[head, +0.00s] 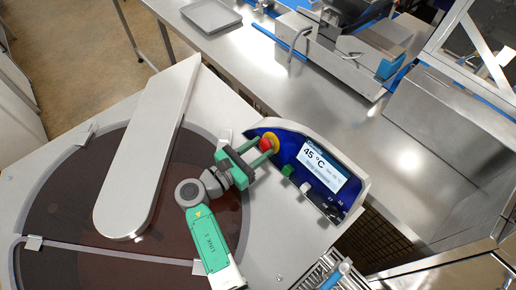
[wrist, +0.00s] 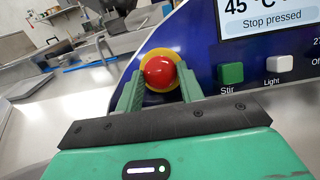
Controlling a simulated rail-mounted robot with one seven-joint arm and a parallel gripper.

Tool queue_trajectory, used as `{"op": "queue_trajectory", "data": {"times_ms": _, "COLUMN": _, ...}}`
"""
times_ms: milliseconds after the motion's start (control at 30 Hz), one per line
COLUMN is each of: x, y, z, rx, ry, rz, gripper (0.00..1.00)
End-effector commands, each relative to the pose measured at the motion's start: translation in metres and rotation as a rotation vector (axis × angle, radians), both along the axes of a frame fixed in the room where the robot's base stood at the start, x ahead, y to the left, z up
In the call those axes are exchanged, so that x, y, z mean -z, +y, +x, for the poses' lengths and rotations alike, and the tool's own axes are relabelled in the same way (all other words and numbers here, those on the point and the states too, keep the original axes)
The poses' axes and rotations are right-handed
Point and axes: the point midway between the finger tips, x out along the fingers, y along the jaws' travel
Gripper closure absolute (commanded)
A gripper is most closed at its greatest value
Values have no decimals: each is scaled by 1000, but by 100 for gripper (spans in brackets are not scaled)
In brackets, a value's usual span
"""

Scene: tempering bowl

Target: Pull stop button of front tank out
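The red stop button (wrist: 160,72) sits on a yellow ring (wrist: 147,53) at the left end of the blue control panel (wrist: 205,40). My gripper (wrist: 161,88) points at the panel, with one green finger on each side of the button. The fingers are apart with nothing clearly clamped between them. Whether the fingertips touch the button's sides is hard to tell. In the head view the button (head: 266,145) shows just at the fingertips of my gripper (head: 261,148). The display (wrist: 266,14) reads "Stop pressed" and 45 °C.
A green Stir button (wrist: 231,73) and a white Light button (wrist: 279,64) lie right of the stop button. A dark round tank (head: 80,190) with a grey cover (head: 150,150) lies left. A steel counter (head: 330,110) with equipment stands behind.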

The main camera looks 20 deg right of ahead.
Motion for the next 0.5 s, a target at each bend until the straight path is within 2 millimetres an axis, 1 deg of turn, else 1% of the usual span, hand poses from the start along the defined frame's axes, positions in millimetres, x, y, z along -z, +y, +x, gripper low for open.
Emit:
{"op": "queue_trajectory", "data": {"times_ms": 167, "x": -3, "y": 2, "z": -1, "rx": -1, "ry": 0, "rz": 0, "gripper": 100}}
{"op": "queue_trajectory", "data": {"times_ms": 300, "x": -12, "y": 14, "z": -5, "rx": -1, "ry": 2, "rz": -1, "gripper": 100}}
{"op": "queue_trajectory", "data": {"times_ms": 367, "x": -11, "y": 18, "z": -6, "rx": -1, "ry": 1, "rz": 1, "gripper": 100}}
{"op": "queue_trajectory", "data": {"times_ms": 500, "x": -9, "y": 18, "z": -6, "rx": 0, "ry": -2, "rz": -2, "gripper": 100}}
